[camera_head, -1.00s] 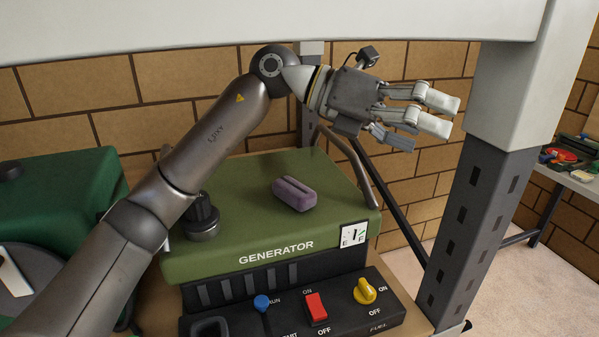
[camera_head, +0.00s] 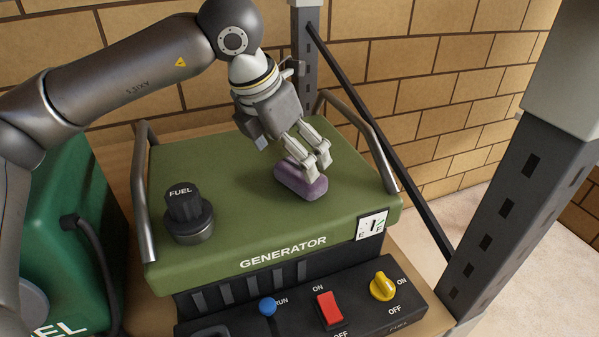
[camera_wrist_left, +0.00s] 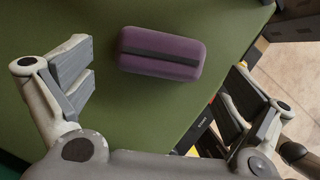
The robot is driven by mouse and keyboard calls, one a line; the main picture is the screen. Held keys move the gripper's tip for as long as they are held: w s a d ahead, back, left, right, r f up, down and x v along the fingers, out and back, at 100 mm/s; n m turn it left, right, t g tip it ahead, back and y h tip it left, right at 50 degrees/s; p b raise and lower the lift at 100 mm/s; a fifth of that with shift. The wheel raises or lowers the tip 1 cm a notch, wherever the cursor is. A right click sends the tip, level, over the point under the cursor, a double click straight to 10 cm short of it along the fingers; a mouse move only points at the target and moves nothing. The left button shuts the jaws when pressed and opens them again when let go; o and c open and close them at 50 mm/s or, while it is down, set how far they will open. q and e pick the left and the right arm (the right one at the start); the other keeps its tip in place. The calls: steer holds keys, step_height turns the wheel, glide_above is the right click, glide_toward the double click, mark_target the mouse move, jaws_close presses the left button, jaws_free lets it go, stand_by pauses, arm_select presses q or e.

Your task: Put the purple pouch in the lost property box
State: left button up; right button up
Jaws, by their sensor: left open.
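The purple pouch (camera_head: 300,182) lies on the green top of the generator (camera_head: 240,215). It is a rounded block with a dark strip along it, clear in the left wrist view (camera_wrist_left: 162,54). My left gripper (camera_head: 314,165) points down over the pouch and hides part of it in the head view. In the left wrist view its fingers (camera_wrist_left: 158,92) are spread wide, with the pouch beyond and between them and nothing held. My right gripper is not in view. I see no lost property box.
A black fuel cap (camera_head: 187,212) stands on the generator's left, with metal handles (camera_head: 362,140) at both sides. A switch panel (camera_head: 300,322) is in front. A grey post (camera_head: 515,215) rises at right. A green container (camera_head: 65,240) stands at left.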

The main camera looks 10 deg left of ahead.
mark_target(299, 169)
arm_select(q)
steer(key=p+x, duration=0.2)
steer(key=shift+d+f, duration=0.2)
steer(key=shift+f, duration=0.1)
steer(key=shift+p+x, duration=0.35)
steer(key=shift+x, duration=0.75)
steer(key=shift+w+f, duration=0.15)
steer(key=shift+f, duration=0.05)
steer(key=c, duration=0.8)
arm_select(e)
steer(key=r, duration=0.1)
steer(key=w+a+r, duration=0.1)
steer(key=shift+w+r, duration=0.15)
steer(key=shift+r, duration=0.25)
arm_select(q)
steer(key=shift+r, duration=0.1)
